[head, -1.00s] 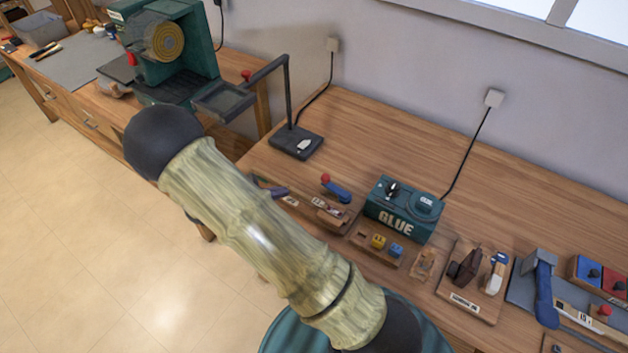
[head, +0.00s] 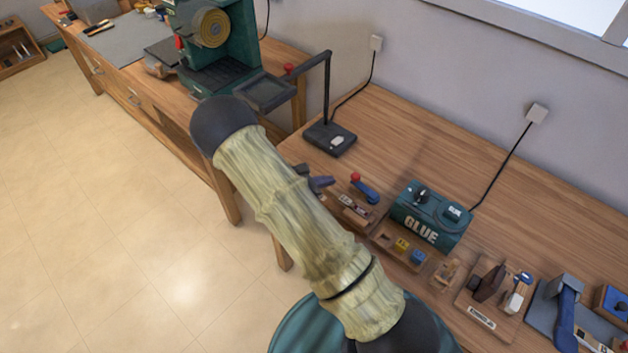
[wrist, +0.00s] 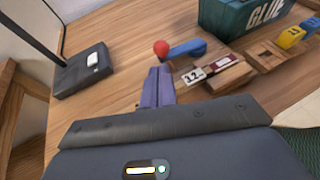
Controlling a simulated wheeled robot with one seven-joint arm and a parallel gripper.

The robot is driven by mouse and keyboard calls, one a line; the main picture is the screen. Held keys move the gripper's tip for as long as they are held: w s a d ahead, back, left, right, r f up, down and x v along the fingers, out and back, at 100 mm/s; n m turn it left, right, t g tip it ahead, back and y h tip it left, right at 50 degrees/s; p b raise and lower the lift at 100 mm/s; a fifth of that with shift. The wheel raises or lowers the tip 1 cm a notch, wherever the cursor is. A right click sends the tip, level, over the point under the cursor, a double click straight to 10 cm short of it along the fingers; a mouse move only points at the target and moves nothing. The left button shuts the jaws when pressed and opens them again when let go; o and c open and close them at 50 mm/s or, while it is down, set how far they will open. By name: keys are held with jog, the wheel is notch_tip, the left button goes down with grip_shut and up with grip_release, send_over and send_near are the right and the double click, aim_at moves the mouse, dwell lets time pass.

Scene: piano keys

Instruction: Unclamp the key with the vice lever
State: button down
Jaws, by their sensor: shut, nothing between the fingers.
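The vice lever is a blue bar with a red ball knob (head: 363,188) at the left of the bench; in the wrist view the lever (wrist: 187,49) lies just past my fingertips. Beside it, a wooden block with a white numbered label, seemingly the clamped key (wrist: 197,75), lies in the vice; the head view also shows this key (head: 350,204). My gripper (wrist: 159,72) has purple fingers, shut and empty, pointing toward the red knob. The fingers look close to the knob, but I cannot tell if they touch. In the head view my gripper (head: 321,184) is partly hidden behind my arm.
A teal glue box (head: 431,215) stands right of the lever. A black lamp-like stand (head: 330,138) is to the left. A small wooden holder with yellow and blue blocks (head: 400,247) sits in front of the glue box. Bare wooden bench (head: 400,130) lies behind.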

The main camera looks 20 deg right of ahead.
aim_at(352, 177)
jog(key=p+x, duration=0.1)
jog(key=x, duration=0.6)
jog(key=shift+p, duration=0.3)
